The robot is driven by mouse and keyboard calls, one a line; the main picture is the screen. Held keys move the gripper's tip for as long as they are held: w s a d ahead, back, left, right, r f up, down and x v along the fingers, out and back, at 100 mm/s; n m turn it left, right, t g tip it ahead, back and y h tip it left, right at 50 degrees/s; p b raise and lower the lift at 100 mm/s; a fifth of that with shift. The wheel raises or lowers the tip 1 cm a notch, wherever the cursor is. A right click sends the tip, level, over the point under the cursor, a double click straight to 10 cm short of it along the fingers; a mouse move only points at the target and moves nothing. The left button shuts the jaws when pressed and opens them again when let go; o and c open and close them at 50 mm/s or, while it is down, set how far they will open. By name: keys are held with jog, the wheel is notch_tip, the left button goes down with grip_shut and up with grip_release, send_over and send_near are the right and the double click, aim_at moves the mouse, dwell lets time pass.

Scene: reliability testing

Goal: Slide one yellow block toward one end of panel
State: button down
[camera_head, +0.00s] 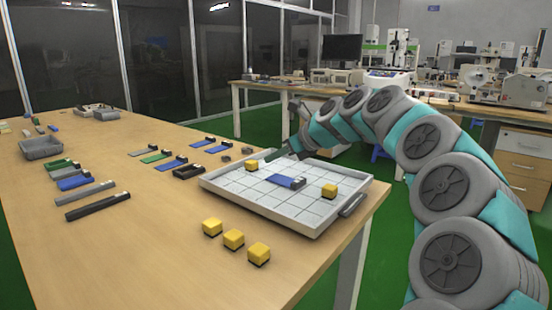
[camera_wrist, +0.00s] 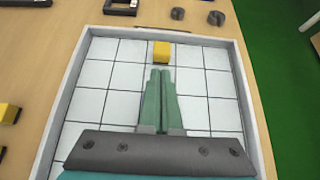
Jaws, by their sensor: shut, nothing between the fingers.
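A white gridded tray (camera_head: 222,185) with a raised rim lies on the wooden table. On it are a yellow block (camera_head: 252,165) near the far-left rim, another yellow block (camera_head: 329,191) on the right and a blue panel-like piece (camera_head: 286,181) between them. My gripper (camera_head: 268,156) is low over the tray beside the far-left block. In the wrist view its green fingers (camera_wrist: 160,72) are shut and empty, pointing at a yellow block (camera_wrist: 161,51) by the far rim; a small gap seems to separate them. The blue piece is not seen there.
Several yellow blocks (camera_head: 233,239) stand on the table in front of the tray. Blue, green and black parts (camera_head: 172,163) lie left of it, with a grey bin (camera_head: 41,148) farther off. The tray's raised rim and handle (camera_head: 352,205) are close to the right table edge.

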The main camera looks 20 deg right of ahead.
aim_at(249, 161)
jog(key=w+a, duration=0.1)
jog(key=w, duration=0.1)
jog(key=w+a, duration=0.2)
jog(key=w+a+f, duration=0.1)
jog(key=w, duration=0.1)
jog(key=shift+a, duration=0.15)
jog(key=shift+f+p, duration=0.4)
jog(key=shift+p, duration=0.2)
jog(key=shift+s+f, duration=0.1)
